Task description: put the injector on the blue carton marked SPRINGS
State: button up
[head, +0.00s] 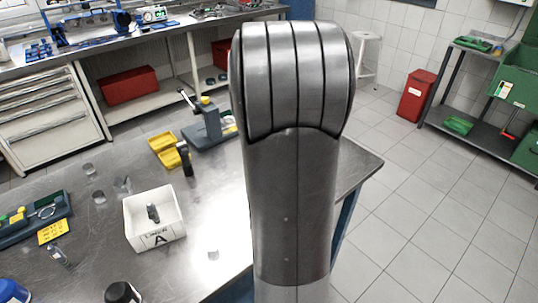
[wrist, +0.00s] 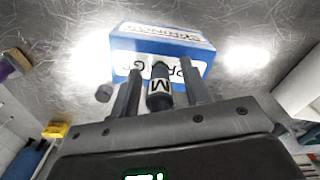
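The blue and white carton (wrist: 190,46) lies ahead of my gripper in the wrist view. Its printed lettering is upside down and partly hidden, and I can make out part of SPRINGS. A dark cylinder with a white band marked M, the injector (wrist: 160,92), is between my gripper's (wrist: 159,70) two fingers, in front of the carton's near face. A gap shows on each side of it, so the fingers look open around it. I cannot tell whether it touches the carton. In the head view my arm hides the gripper, the carton and this injector.
A white bin marked LINER A (head: 157,238) with a small dark part inside stands on the metal bench (head: 100,225). A yellow tray (head: 165,148), a grey-blue fixture (head: 208,125) and a dark tray (head: 35,218) are also there.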

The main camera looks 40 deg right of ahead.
notch_tip(320, 180, up, 12)
jog(key=shift+a+r, duration=0.1)
jog(key=s+a+r+m+t, duration=0.1)
jog(key=s+a, duration=0.2)
jog(key=a, duration=0.5)
jog(key=s+a+r+t, duration=0.1)
jog(key=s+a+t, duration=0.1)
jog(key=a, duration=0.6)
jog(key=s+a+f+m+t, duration=0.2)
jog(key=s+a+f, duration=0.1)
jog(key=s+a, duration=0.6)
jog(key=shift+s+a+f+t, duration=0.2)
jog(key=shift+a+t, duration=0.1)
jog(key=shift+a, duration=0.6)
